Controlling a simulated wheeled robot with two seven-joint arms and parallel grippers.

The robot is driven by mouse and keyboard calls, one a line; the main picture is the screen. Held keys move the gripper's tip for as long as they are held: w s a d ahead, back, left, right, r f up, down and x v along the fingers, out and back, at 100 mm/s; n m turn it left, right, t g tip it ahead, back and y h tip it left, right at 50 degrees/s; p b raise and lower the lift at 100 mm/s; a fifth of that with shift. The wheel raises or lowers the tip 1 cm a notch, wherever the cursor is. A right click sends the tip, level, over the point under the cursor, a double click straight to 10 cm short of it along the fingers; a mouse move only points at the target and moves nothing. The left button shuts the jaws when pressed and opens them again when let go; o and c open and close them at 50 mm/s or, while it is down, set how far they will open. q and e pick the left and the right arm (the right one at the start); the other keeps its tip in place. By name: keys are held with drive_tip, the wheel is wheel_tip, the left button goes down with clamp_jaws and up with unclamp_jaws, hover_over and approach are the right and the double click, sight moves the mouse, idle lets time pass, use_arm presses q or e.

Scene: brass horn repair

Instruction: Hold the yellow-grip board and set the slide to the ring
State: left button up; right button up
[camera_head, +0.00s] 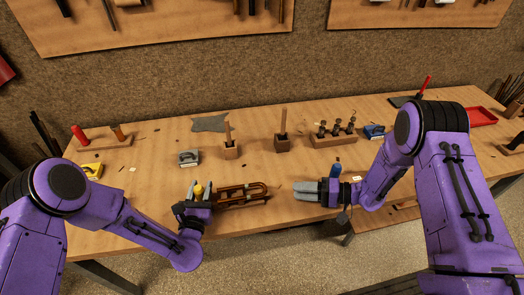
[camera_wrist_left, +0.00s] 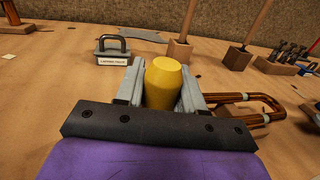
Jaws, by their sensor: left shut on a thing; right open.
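The yellow grip (camera_head: 198,190) stands upright at the left end of a dark wooden board (camera_head: 230,205). My left gripper (camera_head: 199,192) is shut on this grip; the left wrist view shows the yellow grip (camera_wrist_left: 163,82) between both fingers. A brass U-shaped slide (camera_head: 245,190) lies on the board to the right of the grip; part of it also shows in the left wrist view (camera_wrist_left: 255,98). The ring is too small to make out for sure. My right gripper (camera_head: 300,190) is open and empty, to the right of the slide's curved end and apart from it.
A grey block with a handle (camera_head: 189,158), wooden blocks with upright handles (camera_head: 230,149) and a rack of several dark tools (camera_head: 335,135) stand behind the board. Bare tabletop (camera_head: 150,180) lies left of the board.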

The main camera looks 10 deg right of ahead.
idle(0.3)
use_arm(q)
drive_tip(key=o, duration=1.1)
drive_tip(key=v, duration=1.2)
